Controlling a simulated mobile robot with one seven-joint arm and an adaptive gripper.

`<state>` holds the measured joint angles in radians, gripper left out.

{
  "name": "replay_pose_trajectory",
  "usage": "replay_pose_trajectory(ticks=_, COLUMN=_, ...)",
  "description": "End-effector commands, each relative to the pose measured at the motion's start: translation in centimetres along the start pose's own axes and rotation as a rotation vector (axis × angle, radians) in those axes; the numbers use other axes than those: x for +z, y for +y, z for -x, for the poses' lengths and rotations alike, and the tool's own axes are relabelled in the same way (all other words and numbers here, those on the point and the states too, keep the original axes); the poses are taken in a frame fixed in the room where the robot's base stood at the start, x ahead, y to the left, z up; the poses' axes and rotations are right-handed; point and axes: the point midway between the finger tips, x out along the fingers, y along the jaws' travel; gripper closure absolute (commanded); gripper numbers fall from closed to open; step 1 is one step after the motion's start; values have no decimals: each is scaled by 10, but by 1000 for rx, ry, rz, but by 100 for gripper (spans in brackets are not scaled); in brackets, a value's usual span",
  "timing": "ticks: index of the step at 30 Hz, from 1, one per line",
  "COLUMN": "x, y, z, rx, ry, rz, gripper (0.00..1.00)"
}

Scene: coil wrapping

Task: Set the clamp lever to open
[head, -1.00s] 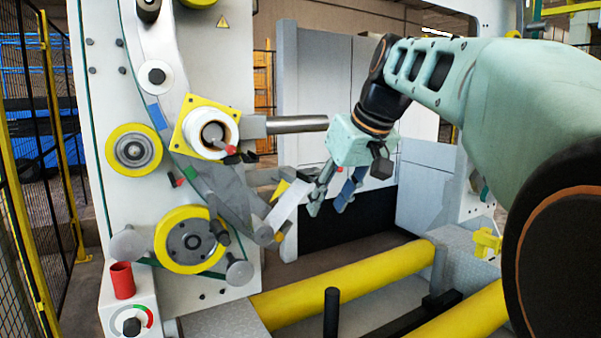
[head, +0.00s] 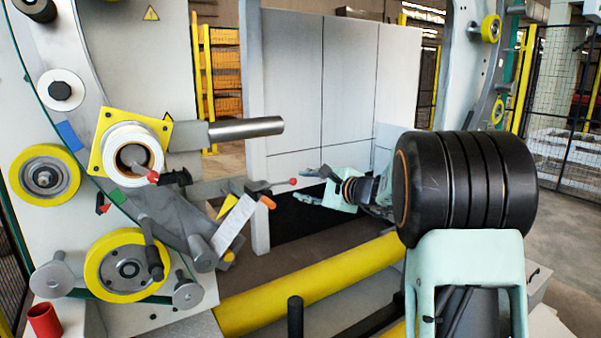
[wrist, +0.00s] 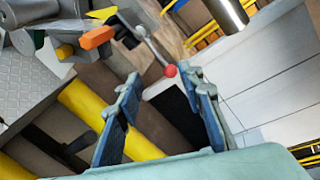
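A thin lever with a red ball on its end (head: 293,181) sticks out to the right from the grey arm beside the wrapping ring; which lever is the clamp lever is not labelled. In the wrist view the red ball (wrist: 170,71) appears between my two fingertips, nearer the right one. My gripper (head: 308,185) is open, just right of the ball in the head view. Another red-tipped lever (head: 152,176) sits at the white spool hub.
An orange-tipped part (head: 267,202) and a pale plate (head: 234,224) lie left of the lever, and the orange part also shows in the wrist view (wrist: 97,38). A steel bar (head: 245,128) juts out above. Yellow rollers (head: 330,275) run below. Grey panels (head: 370,80) stand behind.

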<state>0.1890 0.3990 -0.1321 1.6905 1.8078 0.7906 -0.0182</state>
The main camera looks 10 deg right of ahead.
Motion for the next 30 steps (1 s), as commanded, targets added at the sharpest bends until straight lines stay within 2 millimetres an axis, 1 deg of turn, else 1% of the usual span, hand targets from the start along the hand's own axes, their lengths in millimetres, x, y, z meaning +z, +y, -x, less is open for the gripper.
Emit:
replay_pose_trajectory(ticks=1, x=-10, y=-2, z=1, rx=-16, ry=19, rz=-51, gripper=65)
replay_pose_trajectory(ticks=3, x=-19, y=-3, z=1, rx=-34, ry=34, rz=-98, gripper=65)
replay_pose_trajectory(ticks=8, x=-24, y=-3, z=-6, rx=-43, ry=43, rz=-127, gripper=65)
replay_pose_trajectory(ticks=11, x=-24, y=-4, z=-18, rx=-41, ry=41, rz=-124, gripper=65)
replay_pose_trajectory(ticks=21, x=-26, y=-7, z=-76, rx=-41, ry=41, rz=-121, gripper=65)
replay_pose_trajectory(ticks=25, x=-27, y=-8, z=-91, rx=-42, ry=42, rz=-120, gripper=65)
replay_pose_trajectory(ticks=30, x=-28, y=-7, z=-103, rx=-42, ry=41, rz=-120, gripper=65)
